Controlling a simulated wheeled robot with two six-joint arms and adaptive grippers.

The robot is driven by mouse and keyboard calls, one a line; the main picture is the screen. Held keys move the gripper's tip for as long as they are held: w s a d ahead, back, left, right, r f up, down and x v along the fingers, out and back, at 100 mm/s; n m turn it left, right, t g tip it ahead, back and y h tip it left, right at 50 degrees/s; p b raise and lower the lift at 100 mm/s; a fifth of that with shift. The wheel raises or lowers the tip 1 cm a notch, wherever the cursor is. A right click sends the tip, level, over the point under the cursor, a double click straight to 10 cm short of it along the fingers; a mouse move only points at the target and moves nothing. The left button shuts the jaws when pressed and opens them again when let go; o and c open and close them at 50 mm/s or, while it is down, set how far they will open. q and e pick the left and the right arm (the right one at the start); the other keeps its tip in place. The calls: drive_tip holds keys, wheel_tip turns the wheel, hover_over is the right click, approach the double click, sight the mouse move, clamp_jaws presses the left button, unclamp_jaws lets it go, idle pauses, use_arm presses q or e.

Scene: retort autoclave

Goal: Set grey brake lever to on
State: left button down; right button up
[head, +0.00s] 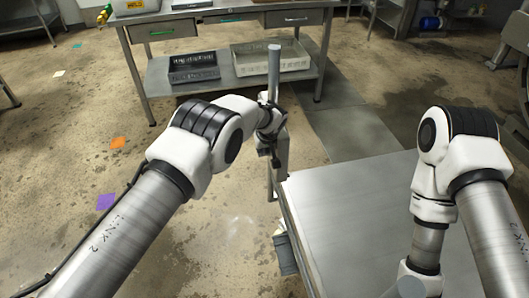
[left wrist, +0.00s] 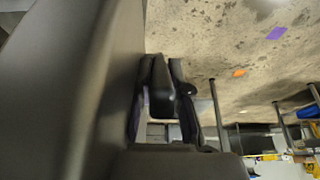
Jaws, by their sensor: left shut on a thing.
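An upright grey bar, which looks like the grey brake lever (head: 274,75), stands at the far left corner of a metal-topped unit. My left gripper (head: 272,140) is at this bar, below its top end, and the bar rises above it. In the left wrist view, the dark fingers of my left gripper (left wrist: 162,105) are on either side of a dark grey piece (left wrist: 161,78), and they are shut on it. The lever's lower end and any on/off marking cannot be made out. My right arm is over the right of the metal top; its gripper is out of view.
The metal top (head: 350,215) is bare. A grey block (head: 286,254) sticks out from its left side. A workbench (head: 225,72) with drawers stands behind, with a dark crate (head: 194,68) and a pale crate (head: 262,62) on its shelf. The floor at left is open.

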use_arm(q)
drive_tip(key=shift+w+a+b, duration=0.1)
drive_tip(key=shift+w+b, duration=0.2)
drive_tip(key=shift+b, duration=0.15)
drive_tip(key=shift+r+g, duration=0.3)
drive_tip(key=shift+g, duration=0.2)
drive_tip(key=c, duration=1.1)
unclamp_jaws()
drive_tip(key=v, duration=1.2)
drive_tip(key=shift+s+a, duration=0.15)
drive_tip(key=shift+a, duration=0.05)
drive_tip(key=shift+o, duration=0.2)
